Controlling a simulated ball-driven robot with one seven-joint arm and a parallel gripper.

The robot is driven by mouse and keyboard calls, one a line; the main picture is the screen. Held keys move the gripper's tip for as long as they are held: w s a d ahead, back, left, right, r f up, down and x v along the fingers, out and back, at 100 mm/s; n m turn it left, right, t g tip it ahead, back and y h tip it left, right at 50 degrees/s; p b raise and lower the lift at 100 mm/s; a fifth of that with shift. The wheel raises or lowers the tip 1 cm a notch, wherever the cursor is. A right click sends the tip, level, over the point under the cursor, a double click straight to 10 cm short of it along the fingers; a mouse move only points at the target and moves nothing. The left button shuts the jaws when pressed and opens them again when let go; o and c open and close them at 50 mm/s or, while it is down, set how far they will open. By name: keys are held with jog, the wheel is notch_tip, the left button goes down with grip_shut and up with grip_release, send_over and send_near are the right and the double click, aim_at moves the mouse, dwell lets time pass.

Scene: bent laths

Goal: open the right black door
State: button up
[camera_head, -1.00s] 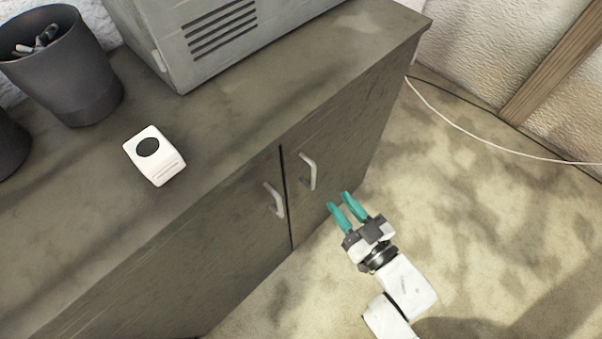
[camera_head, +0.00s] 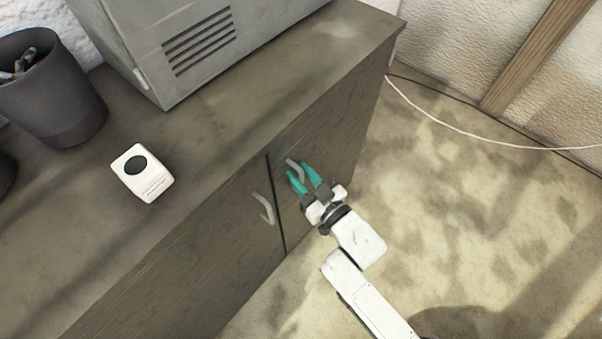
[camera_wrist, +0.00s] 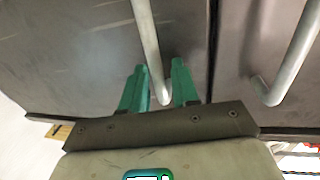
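The right black door (camera_head: 322,150) of the dark cabinet is closed, with a thin gap line between it and the left door. Its pale bar handle (camera_head: 292,163) is partly hidden by my gripper (camera_head: 300,171). My gripper has teal fingers and is at this handle. In the wrist view the handle (camera_wrist: 147,40) passes between the two fingertips (camera_wrist: 158,82). The fingers stand apart around it, with a gap visible on at least one side.
The left door's handle (camera_head: 264,207) is close beside, across the gap; it also shows in the wrist view (camera_wrist: 292,58). On the cabinet top are a white device (camera_head: 143,173), a dark cup (camera_head: 50,90) and a grey metal box (camera_head: 190,45). The floor to the right is open, with a cable (camera_head: 460,127).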

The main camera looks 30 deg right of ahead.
grip_shut()
jog(key=shift+s, duration=0.2)
dwell(0.5)
